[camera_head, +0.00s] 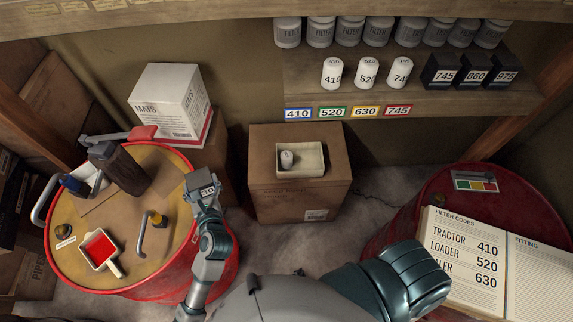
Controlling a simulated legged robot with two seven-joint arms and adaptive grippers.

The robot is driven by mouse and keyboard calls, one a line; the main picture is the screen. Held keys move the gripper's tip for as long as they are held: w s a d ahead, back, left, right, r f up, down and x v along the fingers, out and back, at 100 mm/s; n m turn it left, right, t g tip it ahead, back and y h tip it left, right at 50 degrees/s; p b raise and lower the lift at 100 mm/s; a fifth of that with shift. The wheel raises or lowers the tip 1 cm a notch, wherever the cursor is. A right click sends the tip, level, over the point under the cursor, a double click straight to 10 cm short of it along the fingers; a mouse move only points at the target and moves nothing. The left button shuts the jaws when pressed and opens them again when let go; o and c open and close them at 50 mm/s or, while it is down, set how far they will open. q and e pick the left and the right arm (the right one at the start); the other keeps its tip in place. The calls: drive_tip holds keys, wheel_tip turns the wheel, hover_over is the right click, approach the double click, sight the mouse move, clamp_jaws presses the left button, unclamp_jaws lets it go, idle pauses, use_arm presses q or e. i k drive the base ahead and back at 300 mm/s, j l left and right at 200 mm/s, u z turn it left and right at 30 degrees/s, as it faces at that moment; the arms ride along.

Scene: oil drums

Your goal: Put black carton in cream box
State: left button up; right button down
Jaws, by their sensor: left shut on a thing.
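My left gripper (205,207) is shut on a small dark carton (205,182) with a white label, partly readable as "30". It holds the carton near the right edge of the left red drum. The cream box (322,160), a shallow open tray, sits on a brown cardboard box in the middle, to the right of and apart from the gripper. Three black cartons marked 745 (441,72), 860 (474,72) and 975 (506,72) stand on the shelf. My right gripper is not in view.
A white box (170,102) stands behind. The right drum (437,195) carries an open book (490,262). White canisters (366,72) stand on the shelf.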

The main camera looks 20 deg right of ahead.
sight(310, 162)
drive_tip(key=z, duration=1.2)
drive_tip(key=i+j+z, duration=0.1)
drive_tip(key=z, duration=0.25)
drive_tip(key=i+j+z, duration=0.2)
drive_tip(key=z, duration=0.2)
drive_tip(key=i+j+z, duration=0.2)
drive_tip(key=z, duration=0.15)
